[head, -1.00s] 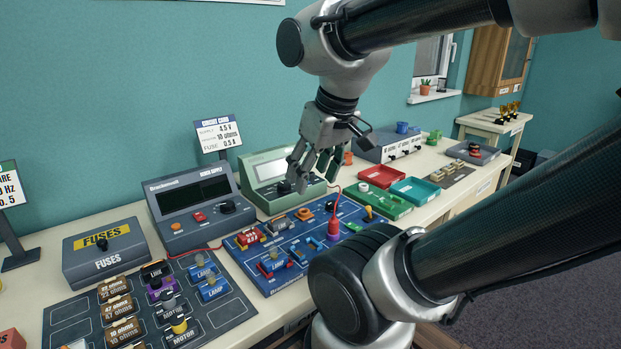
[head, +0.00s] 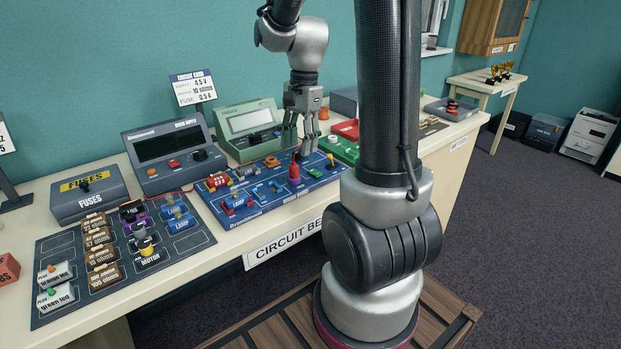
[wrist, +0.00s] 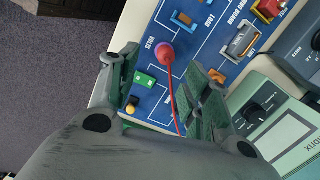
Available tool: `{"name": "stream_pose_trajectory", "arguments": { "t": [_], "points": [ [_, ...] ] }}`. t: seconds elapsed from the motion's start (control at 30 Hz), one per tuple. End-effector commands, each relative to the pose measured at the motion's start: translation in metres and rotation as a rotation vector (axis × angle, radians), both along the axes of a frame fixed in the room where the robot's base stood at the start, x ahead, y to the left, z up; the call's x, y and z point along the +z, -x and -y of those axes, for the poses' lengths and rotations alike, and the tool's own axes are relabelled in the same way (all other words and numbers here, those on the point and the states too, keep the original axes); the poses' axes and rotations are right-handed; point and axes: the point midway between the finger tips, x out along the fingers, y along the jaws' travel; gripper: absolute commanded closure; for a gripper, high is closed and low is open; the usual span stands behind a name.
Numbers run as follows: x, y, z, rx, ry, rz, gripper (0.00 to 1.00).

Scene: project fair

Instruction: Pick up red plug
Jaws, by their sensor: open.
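The red plug (head: 294,173) stands upright on the blue circuit board (head: 262,205), right of its middle. In the wrist view the red plug (wrist: 165,53) sits at a purple spot, with a red lead running from it down between my fingers. My gripper (head: 304,148) is open and points down just behind the plug. In the wrist view my gripper (wrist: 168,75) has its fingers apart, one on each side of the lead. The plug shows just beyond the gap between the fingertips, and nothing is held.
A green meter (head: 248,128) stands behind the board and a dark power supply (head: 165,150) to its left. Red (head: 345,129) and green (head: 343,150) trays lie to the right. A dark parts board (head: 115,285) with several labelled pieces lies at the left.

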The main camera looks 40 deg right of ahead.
Motion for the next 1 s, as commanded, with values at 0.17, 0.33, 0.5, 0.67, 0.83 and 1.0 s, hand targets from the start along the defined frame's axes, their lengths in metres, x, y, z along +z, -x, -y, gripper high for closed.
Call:
{"name": "stream_pose_trajectory", "arguments": {
  "t": [0.17, 0.33, 0.5, 0.67, 0.83, 1.0],
  "points": [
    [0.001, -0.003, -0.001, -0.182, -0.001, -0.012, 0.51],
    [-0.013, -0.002, -0.003, -0.222, 0.000, -0.021, 0.51],
    [-0.033, -0.003, -0.007, -0.219, 0.000, -0.021, 0.51],
    [-0.058, -0.006, -0.015, -0.218, -0.001, -0.021, 0.51],
    [-0.074, -0.006, -0.016, -0.218, 0.000, -0.018, 0.51],
    [-0.076, -0.006, -0.016, -0.219, 0.000, -0.017, 0.51]
  ]
}}
